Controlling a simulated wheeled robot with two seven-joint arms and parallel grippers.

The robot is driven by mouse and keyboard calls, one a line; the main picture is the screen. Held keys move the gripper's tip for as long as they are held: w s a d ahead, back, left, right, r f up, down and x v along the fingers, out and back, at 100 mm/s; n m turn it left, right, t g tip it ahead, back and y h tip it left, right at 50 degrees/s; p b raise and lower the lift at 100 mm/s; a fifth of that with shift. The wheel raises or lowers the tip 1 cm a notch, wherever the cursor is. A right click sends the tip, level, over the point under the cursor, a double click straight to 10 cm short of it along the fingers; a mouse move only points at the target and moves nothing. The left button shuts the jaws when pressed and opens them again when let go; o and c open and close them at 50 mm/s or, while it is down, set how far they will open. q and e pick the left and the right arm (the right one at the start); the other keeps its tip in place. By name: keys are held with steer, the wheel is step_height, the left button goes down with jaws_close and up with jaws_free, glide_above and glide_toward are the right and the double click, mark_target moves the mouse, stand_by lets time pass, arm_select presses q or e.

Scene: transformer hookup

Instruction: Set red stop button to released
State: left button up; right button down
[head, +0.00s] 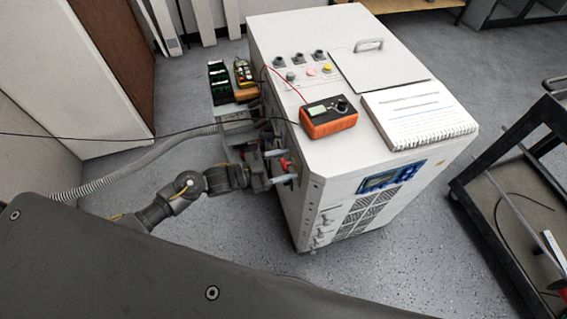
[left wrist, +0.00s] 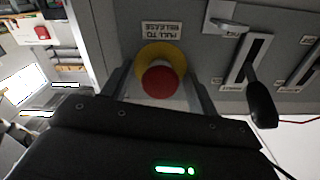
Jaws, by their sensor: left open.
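The red stop button (left wrist: 160,80) is a round red cap on a yellow collar on the grey panel, under an upside-down label (left wrist: 163,29). I cannot tell from its cap whether it is pressed or released. My left gripper (left wrist: 160,72) is open, with one finger on each side of the button and gaps between fingers and cap. In the head view my left gripper (head: 287,170) is at the left side of the white cabinet (head: 285,80), where a bit of red shows beside the fingers. My right gripper is out of view.
A black-handled lever (left wrist: 261,102) sits right of the button in the left wrist view. An orange meter (head: 330,119) and a spiral notebook (head: 415,114) lie on the cabinet top. A grey hose (head: 130,172) runs left of the cabinet. A dark cart (head: 515,205) stands at right.

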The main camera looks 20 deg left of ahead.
arm_select(q)
jaws_close()
steer(key=shift+s+a+p, duration=0.3)
steer(key=shift+s+a, duration=0.05)
steer(key=shift+a, duration=0.1)
steer(key=shift+c, duration=1)
jaws_free()
steer(key=shift+a, duration=0.1)
steer(key=shift+o, duration=1)
